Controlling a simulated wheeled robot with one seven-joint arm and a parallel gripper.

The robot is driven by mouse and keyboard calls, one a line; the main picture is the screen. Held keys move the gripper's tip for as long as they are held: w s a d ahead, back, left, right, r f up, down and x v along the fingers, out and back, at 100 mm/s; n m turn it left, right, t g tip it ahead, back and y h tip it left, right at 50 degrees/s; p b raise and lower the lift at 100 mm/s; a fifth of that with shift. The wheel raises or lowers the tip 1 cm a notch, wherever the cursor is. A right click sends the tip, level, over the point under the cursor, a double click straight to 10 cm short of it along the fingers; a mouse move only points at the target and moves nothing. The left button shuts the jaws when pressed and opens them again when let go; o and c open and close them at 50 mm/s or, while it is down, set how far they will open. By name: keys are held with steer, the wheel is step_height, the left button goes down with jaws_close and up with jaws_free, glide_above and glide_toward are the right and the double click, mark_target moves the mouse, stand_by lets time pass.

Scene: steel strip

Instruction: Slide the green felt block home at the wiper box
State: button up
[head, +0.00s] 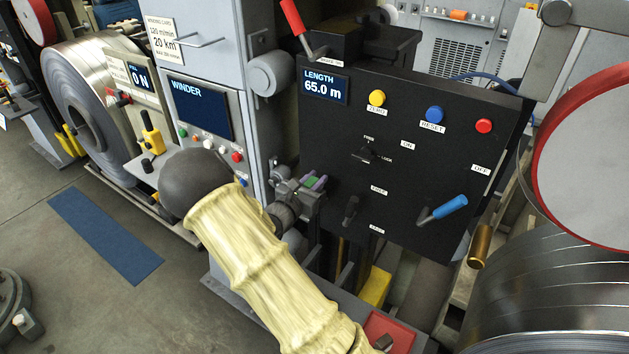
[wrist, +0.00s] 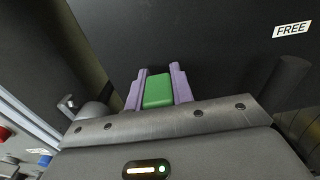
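The green felt block (wrist: 158,90) sits between the two pale purple fingers of my gripper (wrist: 160,84) in the wrist view, filling the gap between them. My gripper is shut on it. In the head view, the green block (head: 313,182) is a small patch at the tip of my gripper (head: 314,184), in front of the lower left of the black panel. Part of the block is hidden by the fingers. I cannot make out a wiper box for certain in either view.
The black LENGTH panel (head: 420,130) stands close beyond my gripper, with a black lever (head: 350,211) and a blue-handled lever (head: 443,209) sticking out. The grey WINDER cabinet (head: 213,70) is to the left. A steel strip coil (head: 560,295) is at the lower right.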

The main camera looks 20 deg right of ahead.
steer(key=o, duration=0.5)
steer(key=shift+f, duration=0.1)
steer(key=shift+s+a+f, duration=0.1)
steer(key=shift+a, duration=0.05)
steer(key=b+v, duration=0.4)
steer(key=v, duration=1.3)
steer(key=shift+b, duration=0.3)
